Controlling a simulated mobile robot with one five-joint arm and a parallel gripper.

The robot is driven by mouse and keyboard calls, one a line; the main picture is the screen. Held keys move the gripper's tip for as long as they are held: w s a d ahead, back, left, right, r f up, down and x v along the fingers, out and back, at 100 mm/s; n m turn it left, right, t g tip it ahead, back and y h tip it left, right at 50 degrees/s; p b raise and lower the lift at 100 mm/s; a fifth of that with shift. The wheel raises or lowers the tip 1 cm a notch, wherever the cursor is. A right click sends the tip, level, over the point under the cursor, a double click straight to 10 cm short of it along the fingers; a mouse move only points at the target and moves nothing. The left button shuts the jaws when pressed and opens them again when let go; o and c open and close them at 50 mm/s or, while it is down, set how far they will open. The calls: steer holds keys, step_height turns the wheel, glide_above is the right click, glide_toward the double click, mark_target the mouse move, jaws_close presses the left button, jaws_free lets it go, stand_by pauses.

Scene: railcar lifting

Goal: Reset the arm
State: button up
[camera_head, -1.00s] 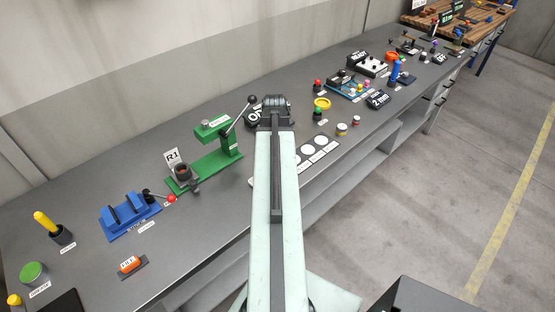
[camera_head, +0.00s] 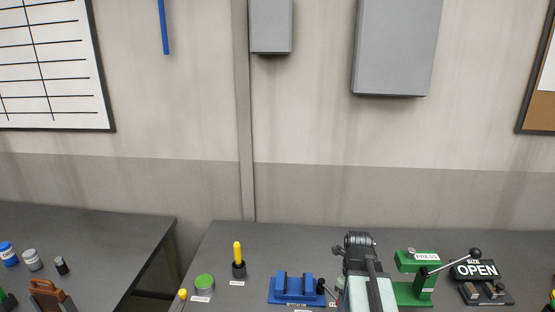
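My arm shows in the head view as a pale green link (camera_head: 367,292) rising from the bottom edge, right of centre. It ends in a dark grey joint (camera_head: 359,241). No gripper fingers can be made out beyond or below this joint. The arm covers part of the bench between a blue fixture (camera_head: 296,289) on its left and a green press (camera_head: 415,264) on its right.
The grey bench (camera_head: 270,243) also holds a yellow-handled tool (camera_head: 238,257), a green-topped can (camera_head: 204,284) and an OPEN sign (camera_head: 474,270). A second bench (camera_head: 110,232) stands left across a gap. Grey boxes (camera_head: 398,45) hang on the wall.

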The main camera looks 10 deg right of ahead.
steer(key=a+n, duration=0.6)
steer(key=a, duration=0.1)
steer(key=w+a+f+n+b, duration=0.1)
steer(key=a+n, duration=0.5)
steer(key=a, duration=0.1)
steer(key=w+a+f+n, duration=0.1)
steer(key=a+n, duration=0.5)
steer(key=a, duration=0.1)
steer(key=shift+w+a+f+b, duration=0.1)
steer(key=shift+a+f+b, duration=0.15)
steer(key=shift+b, duration=0.15)
steer(key=n, duration=0.4)
steer(key=d+n, duration=0.1)
steer(key=n, duration=0.6)
steer(key=shift+s+d+r+n, duration=0.15)
steer(key=shift+s+d+n, duration=0.1)
steer(key=shift+n, duration=0.15)
steer(key=c, duration=0.3)
steer(key=shift+c, duration=0.2)
